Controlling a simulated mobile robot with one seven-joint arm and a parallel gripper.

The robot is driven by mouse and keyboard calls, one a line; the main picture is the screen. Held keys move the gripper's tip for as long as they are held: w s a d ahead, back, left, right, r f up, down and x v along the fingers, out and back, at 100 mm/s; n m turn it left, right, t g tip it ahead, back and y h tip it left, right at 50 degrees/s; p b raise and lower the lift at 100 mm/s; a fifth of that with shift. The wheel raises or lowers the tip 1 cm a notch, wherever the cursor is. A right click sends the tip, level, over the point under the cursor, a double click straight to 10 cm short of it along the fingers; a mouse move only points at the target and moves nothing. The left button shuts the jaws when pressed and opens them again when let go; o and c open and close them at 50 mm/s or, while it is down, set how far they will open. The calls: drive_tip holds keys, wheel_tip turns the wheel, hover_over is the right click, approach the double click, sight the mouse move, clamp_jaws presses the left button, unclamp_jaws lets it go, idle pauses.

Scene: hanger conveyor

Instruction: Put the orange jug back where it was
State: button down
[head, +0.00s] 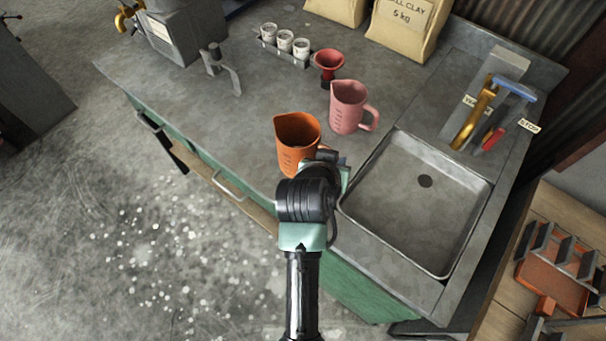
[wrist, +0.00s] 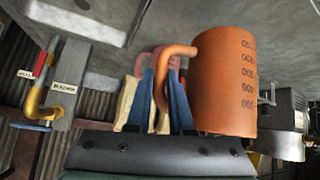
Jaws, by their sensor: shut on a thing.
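The orange jug (head: 297,142) is upright near the front of the counter, left of the sink. It also shows large and upside down in the wrist view (wrist: 225,85). My gripper (head: 330,160) is at the jug's right side, partly hidden behind my wrist. In the wrist view, the blue fingers of my gripper (wrist: 164,90) are shut on the jug's handle (wrist: 174,52). I cannot tell whether the jug's base touches the counter; my wrist hides part of it.
A pink jug (head: 347,107) stands close behind, to the right. A red funnel (head: 329,64) and several white cups (head: 284,41) are farther back. The counter left (head: 200,110) is clear.

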drive_tip(key=shift+m+h, duration=0.4)
drive_tip(key=shift+m, duration=0.1)
drive_tip(key=f, duration=0.3)
drive_tip(key=w+f, duration=0.1)
drive_tip(key=f, duration=0.1)
drive_tip(key=w+f, duration=0.1)
drive_tip(key=f, duration=0.2)
drive_tip(key=shift+w+f, duration=0.1)
drive_tip(key=shift+f, duration=0.35)
drive_tip(key=c, duration=0.8)
unclamp_jaws()
